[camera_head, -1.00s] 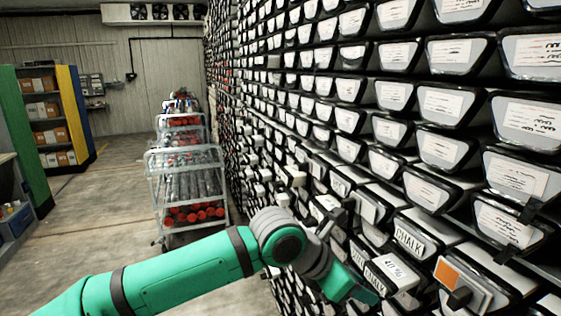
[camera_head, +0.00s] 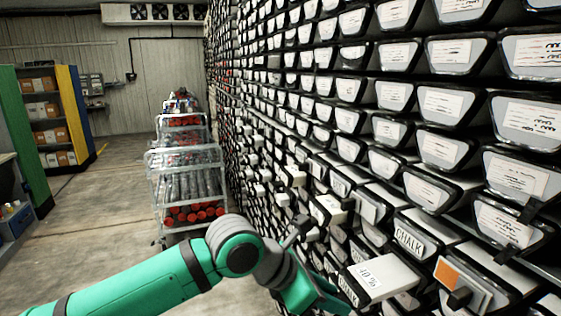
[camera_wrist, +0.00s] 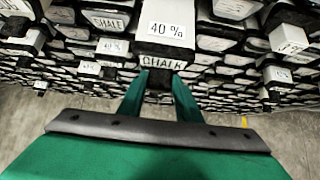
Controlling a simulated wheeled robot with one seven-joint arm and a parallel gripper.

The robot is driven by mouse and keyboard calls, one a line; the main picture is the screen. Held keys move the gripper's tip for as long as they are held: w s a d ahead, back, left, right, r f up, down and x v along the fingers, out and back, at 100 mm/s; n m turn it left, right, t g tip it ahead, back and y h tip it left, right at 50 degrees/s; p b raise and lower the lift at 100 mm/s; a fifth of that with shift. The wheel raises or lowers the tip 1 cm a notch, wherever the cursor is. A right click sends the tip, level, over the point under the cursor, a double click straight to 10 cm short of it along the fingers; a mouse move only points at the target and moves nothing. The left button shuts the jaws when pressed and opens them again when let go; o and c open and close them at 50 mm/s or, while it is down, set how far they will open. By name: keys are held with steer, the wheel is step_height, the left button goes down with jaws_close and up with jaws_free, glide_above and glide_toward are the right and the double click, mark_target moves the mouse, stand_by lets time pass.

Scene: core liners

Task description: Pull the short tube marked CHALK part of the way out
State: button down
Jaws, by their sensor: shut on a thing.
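A white tube with CHALK on its end face and 40 % on its top (camera_head: 385,272) sticks well out of the rack. In the wrist view it (camera_wrist: 165,45) is straight ahead. My gripper (camera_wrist: 159,92) is shut on the dark knob below its CHALK label; the fingers stand on both sides of the knob. In the head view my gripper (camera_head: 328,303) is at the tube's front, and the grip itself is hidden. A second end marked CHALK (camera_head: 410,240) is above and to the right; it sticks out less. It also shows in the wrist view (camera_wrist: 108,20).
The rack (camera_head: 400,95) of labelled tube ends fills the right side, with several ends sticking out. One end with an orange patch (camera_head: 460,280) is right of the held tube. A cart of tubes (camera_head: 187,180) stands on the left; the floor before it is clear.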

steer(key=shift+s+a, duration=0.3)
steer(key=shift+a, duration=0.55)
steer(key=shift+s+a, duration=0.25)
steer(key=shift+a, duration=0.55)
steer(key=c, duration=1.2)
jaws_free()
